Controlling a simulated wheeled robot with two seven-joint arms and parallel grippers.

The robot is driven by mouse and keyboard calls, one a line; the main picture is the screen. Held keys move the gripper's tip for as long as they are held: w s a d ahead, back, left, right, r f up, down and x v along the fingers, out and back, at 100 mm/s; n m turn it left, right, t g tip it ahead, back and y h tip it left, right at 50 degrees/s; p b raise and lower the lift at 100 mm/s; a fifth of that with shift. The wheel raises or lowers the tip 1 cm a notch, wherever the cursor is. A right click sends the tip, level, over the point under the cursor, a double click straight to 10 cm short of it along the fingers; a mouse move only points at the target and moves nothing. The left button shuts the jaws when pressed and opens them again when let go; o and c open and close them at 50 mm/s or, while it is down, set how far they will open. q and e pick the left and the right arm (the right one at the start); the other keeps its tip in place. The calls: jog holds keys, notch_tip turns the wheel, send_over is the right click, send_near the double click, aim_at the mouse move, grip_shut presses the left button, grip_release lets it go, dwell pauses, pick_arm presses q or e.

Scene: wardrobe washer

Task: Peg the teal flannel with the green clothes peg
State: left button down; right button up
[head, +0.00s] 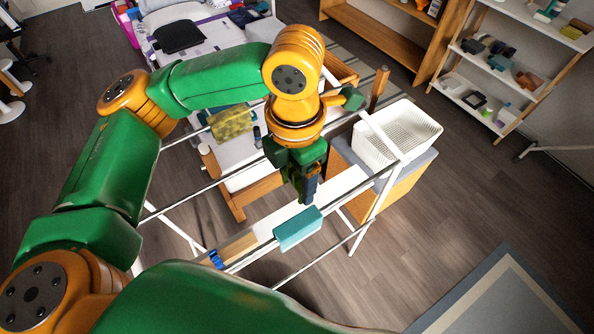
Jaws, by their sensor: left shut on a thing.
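The teal flannel (298,229) hangs folded over a rail of the white drying rack, near the middle of the head view. My left gripper (309,196) points down just above and behind the flannel, apart from it as far as I can tell. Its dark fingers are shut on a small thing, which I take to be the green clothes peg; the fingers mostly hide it. No other green peg shows. My right gripper is not in view.
A blue peg (216,259) sits on the rack's near left. A yellow-green cloth (230,122) hangs on a farther rail. A white basket (396,134) stands on a cabinet to the right. Rack rails (322,249) cross around the flannel. Open floor lies at right.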

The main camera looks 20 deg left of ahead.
pick_arm(q)
jog(key=shift+s+d, duration=0.1)
jog(key=shift+w+d+f, duration=0.1)
jog(key=shift+w, duration=0.45)
jog(key=shift+f, duration=0.35)
notch_tip(320, 180, down, 5)
jog(key=b, duration=0.3)
jog(key=shift+s+f, duration=0.1)
jog(key=shift+f, duration=0.05)
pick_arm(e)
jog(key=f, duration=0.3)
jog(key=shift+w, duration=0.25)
pick_arm(q)
jog(key=shift+s, duration=0.1)
